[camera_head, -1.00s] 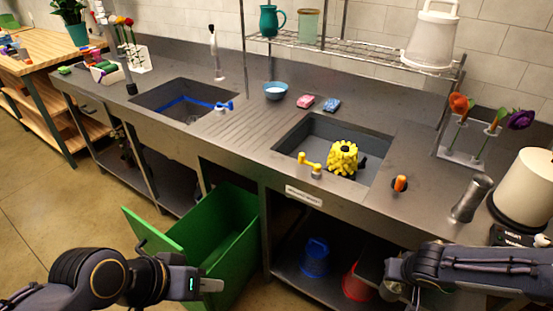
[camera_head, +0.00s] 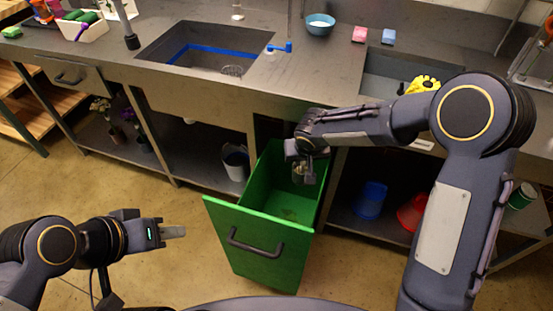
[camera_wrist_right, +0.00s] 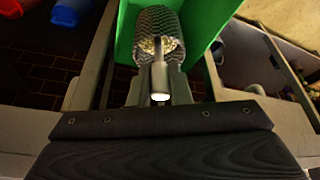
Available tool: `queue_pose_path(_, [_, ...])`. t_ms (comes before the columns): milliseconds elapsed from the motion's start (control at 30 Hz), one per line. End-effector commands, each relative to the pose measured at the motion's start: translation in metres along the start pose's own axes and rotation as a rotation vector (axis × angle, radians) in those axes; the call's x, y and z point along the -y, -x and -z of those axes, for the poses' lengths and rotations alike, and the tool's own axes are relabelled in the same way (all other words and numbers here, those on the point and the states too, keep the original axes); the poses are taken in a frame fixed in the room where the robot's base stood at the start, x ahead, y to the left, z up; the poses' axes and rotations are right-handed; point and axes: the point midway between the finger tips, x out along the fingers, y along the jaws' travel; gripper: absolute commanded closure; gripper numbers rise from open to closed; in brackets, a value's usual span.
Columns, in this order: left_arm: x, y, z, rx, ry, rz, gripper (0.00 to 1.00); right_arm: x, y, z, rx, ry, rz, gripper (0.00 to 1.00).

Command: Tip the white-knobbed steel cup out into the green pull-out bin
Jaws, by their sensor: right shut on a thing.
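The steel cup (camera_head: 299,169) is small in the head view, over the open green pull-out bin (camera_head: 262,222). In the right wrist view the textured steel cup (camera_wrist_right: 160,20) has a handle ending in a white knob (camera_wrist_right: 160,97), and pale brownish matter shows at it. The bin's green wall (camera_wrist_right: 205,25) is behind it. My right gripper (camera_head: 303,160) is shut on the cup; its jaws are partly hidden by the wrist in the right wrist view. My left gripper (camera_head: 172,232) is away to the left of the bin, seen side-on with nothing visible in it.
The counter edge and cabinet frame stand just behind the bin. Floor is free between my left gripper and the bin.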

Motion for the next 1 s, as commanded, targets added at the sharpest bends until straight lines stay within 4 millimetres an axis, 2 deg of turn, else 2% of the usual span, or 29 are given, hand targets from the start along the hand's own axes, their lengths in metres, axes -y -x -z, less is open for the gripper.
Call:
queue_pose_path(33, [0.004, -0.009, -0.005, 0.000, 0.000, 0.000, 0.64, 0.021, -0.005, 0.005, -0.009, 0.021, 0.010, 1.00])
queue_pose_path(100, [0.006, -0.012, -0.006, 0.000, 0.000, 0.000, 0.64, 0.041, -0.003, 0.011, -0.012, 0.035, 0.020, 1.00])
queue_pose_path(200, [0.007, -0.015, -0.007, 0.000, 0.000, 0.000, 0.64, 0.059, 0.000, 0.016, -0.015, 0.048, 0.033, 1.00])
queue_pose_path(267, [0.007, -0.016, -0.008, 0.000, 0.000, 0.000, 0.64, 0.063, 0.000, 0.017, -0.020, 0.049, 0.042, 1.00])
queue_pose_path(467, [0.013, -0.029, -0.015, -0.001, 0.000, 0.000, 0.64, 0.059, -0.003, 0.013, -0.067, 0.007, 0.139, 1.00])
queue_pose_path(567, [0.017, -0.036, -0.018, 0.000, 0.000, 0.000, 0.64, 0.052, -0.004, 0.010, -0.124, -0.045, 0.253, 1.00])
queue_pose_path(900, [0.016, -0.035, -0.017, -0.001, 0.000, 0.000, 0.64, 0.038, -0.006, 0.001, -0.305, -0.197, 0.617, 1.00])
queue_pose_path(1000, [0.023, -0.051, -0.025, -0.001, 0.000, 0.000, 0.64, 0.037, -0.015, -0.003, -0.363, -0.239, 0.727, 1.00])
